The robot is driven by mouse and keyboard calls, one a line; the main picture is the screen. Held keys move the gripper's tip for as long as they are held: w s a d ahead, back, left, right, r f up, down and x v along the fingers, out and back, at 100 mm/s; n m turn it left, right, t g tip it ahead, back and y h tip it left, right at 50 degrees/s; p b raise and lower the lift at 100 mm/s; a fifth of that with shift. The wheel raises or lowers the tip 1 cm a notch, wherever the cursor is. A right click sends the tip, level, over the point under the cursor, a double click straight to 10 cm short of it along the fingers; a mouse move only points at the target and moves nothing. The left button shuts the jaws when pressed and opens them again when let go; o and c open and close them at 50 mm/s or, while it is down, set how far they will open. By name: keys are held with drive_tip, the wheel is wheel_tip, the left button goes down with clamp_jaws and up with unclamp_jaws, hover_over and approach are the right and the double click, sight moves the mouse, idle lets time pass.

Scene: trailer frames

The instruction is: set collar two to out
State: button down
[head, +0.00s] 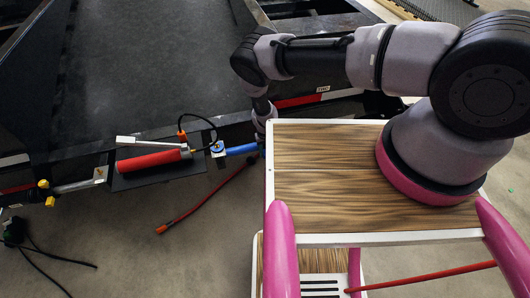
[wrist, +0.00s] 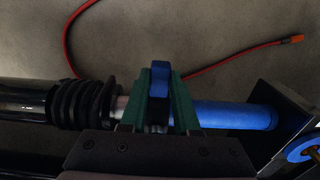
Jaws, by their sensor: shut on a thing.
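In the wrist view my gripper (wrist: 160,104) has green fingers shut on an upright blue tab (wrist: 160,75). The tab stands over a rod between a ribbed black bellows (wrist: 82,103) on the left and a blue cylinder (wrist: 237,115) on the right. The blue cylinder also shows in the head view (head: 243,149), left of my wooden-topped base. My arm reaches down at its right end, and my fingertips are hidden there. No number or label on a collar can be read, so I cannot tell which part is collar two.
A blue wheel (wrist: 306,149) sits at the right in the wrist view. A red cylinder (head: 152,161) with a white lever (head: 146,142) lies along the dark trailer frame (head: 130,80). A red hose (head: 205,202) lies on the floor. Yellow fittings (head: 45,192) are at far left.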

drive_tip(key=shift+w+d, duration=0.25)
drive_tip(key=shift+d, duration=0.5)
drive_tip(key=shift+w+d, duration=0.2)
drive_tip(key=shift+d, duration=0.55)
drive_tip(key=shift+w+d, duration=0.25)
drive_tip(key=shift+d, duration=0.5)
drive_tip(key=c, duration=0.6)
unclamp_jaws()
drive_tip(key=shift+d, duration=0.1)
drive_tip(key=shift+c, duration=0.2)
drive_tip(key=shift+r, duration=0.1)
wheel_tip(320, 180, up, 11)
drive_tip(key=shift+f, duration=0.2)
